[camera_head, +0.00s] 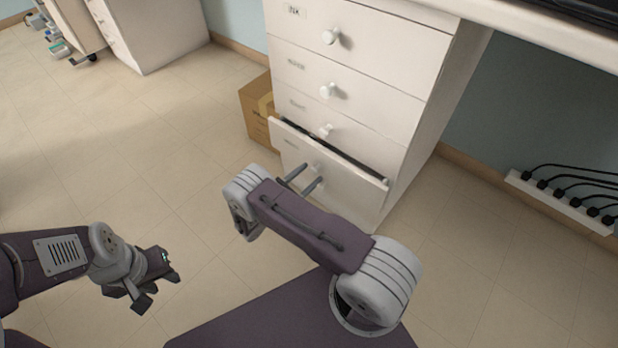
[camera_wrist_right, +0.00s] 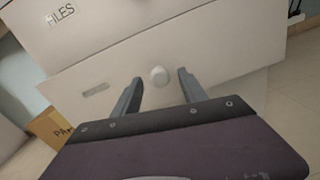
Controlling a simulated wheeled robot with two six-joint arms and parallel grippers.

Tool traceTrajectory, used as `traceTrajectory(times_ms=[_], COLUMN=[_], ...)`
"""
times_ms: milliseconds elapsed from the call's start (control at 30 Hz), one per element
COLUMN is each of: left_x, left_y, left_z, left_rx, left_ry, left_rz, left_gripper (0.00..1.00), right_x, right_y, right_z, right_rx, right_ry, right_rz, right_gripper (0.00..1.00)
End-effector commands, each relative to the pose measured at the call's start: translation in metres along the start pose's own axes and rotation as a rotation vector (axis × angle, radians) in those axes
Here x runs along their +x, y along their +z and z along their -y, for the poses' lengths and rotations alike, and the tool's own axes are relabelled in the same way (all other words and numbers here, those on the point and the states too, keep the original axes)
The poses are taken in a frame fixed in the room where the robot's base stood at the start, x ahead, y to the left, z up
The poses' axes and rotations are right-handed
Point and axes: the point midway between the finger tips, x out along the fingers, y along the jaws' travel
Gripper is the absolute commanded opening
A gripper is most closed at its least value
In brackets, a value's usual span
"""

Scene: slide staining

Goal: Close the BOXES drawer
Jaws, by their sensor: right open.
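The bottom drawer (camera_head: 346,190) of the white cabinet stands partly pulled out, with a dark gap along its top edge. Its label is too small to read in the head view and blurred in the right wrist view. My right gripper (camera_head: 308,177) is open in front of this drawer. In the right wrist view its fingers (camera_wrist_right: 159,79) lie either side of the round white knob (camera_wrist_right: 158,76), with space on both sides. The drawer front (camera_wrist_right: 108,76) fills the middle there. My left gripper (camera_head: 158,289) is open and empty above the floor at the left.
The drawers above look shut; one label reads FILES (camera_wrist_right: 61,16). A cardboard box (camera_head: 257,107) stands on the floor left of the cabinet. A power strip with several black cables (camera_head: 562,203) is at the right wall.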

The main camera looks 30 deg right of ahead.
Motion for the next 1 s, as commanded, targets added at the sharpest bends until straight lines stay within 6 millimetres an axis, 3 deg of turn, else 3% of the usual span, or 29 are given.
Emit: traceTrajectory(times_ms=[300, 467, 500, 1000], left_x=[0.0014, 0.0014, 0.0014, 0.0015], left_y=[0.0002, 0.0002, 0.0002, 0.0002], left_z=[0.0001, 0.0, 0.0, 0.0], left_rx=[0.0, 0.0, 0.0, 0.0], left_ry=[0.0, 0.0, 0.0, 0.0], left_rz=[0.0, 0.0, 0.0, 0.0], left_gripper=[0.36, 0.36, 0.36, 0.36], right_x=[0.0049, 0.0047, 0.0047, 0.0046], right_y=[0.0006, 0.0005, 0.0005, 0.0003], right_z=[-0.0004, -0.0004, -0.0003, -0.0001], right_rx=[0.001, 0.001, 0.001, 0.0], right_ry=[0.001, 0.001, 0.001, 0.0], right_rz=[-0.001, -0.001, 0.0, 0.0], right_gripper=[0.47, 0.03, 0.0, 0.0])
